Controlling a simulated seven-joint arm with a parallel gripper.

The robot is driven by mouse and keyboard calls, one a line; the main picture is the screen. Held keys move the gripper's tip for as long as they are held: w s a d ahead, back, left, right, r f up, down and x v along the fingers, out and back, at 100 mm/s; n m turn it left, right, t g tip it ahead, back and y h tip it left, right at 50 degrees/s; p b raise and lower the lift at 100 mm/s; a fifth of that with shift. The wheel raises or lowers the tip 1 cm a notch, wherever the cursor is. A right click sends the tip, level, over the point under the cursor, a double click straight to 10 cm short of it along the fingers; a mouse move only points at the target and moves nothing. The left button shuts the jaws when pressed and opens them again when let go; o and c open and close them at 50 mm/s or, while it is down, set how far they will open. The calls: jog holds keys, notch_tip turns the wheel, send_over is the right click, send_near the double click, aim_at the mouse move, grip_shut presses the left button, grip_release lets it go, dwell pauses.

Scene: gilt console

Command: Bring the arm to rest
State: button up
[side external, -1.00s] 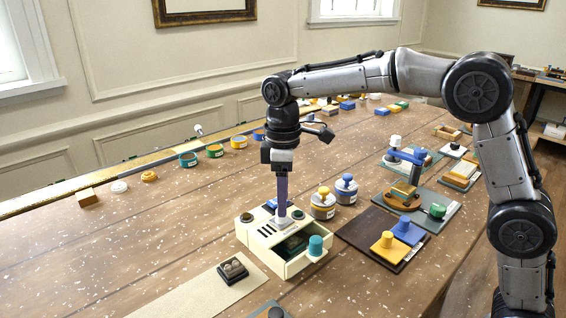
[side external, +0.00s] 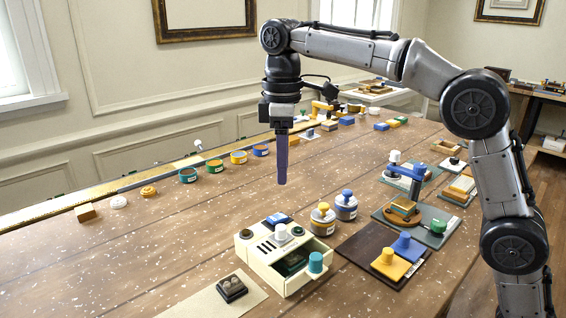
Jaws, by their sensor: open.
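My gripper (side external: 281,180) points straight down above the wooden table (side external: 150,235). Its purple fingers overlap in this side view, are open, and show nothing between them. It hangs in the air behind and above the cream box (side external: 262,262), apart from it. The box has a white knob (side external: 281,232) on top and an open front drawer (side external: 296,280) with a teal knob (side external: 315,262). Dark items lie inside the drawer, partly hidden.
Two jars with yellow (side external: 323,208) and blue (side external: 347,194) knobs stand right of the box. A dark board (side external: 355,248) holds yellow and blue knobbed blocks. Several coloured tins (side external: 214,165) line the back left. The table's left middle is clear.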

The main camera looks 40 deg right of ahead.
jog(key=s+d+r+m+t, duration=0.1)
jog(key=s+d+r+t, duration=0.2)
jog(key=s, duration=0.5)
jog(key=s+d+r+m, duration=0.25)
jog(key=s+d, duration=0.25)
jog(key=s, duration=0.4)
jog(key=s+d+f+m+t, duration=0.1)
jog(key=s+f+m, duration=0.1)
jog(key=s+f, duration=0.3)
jog(key=s+d+f+m+t, duration=0.1)
jog(key=s+f+m, duration=0.2)
jog(key=s+f, duration=0.3)
notch_tip(320, 180, down, 4)
jog(key=shift+f+t, duration=0.2)
jog(key=shift+t, duration=0.1)
jog(key=shift+d+m, duration=0.1)
jog(key=shift+m, duration=0.15)
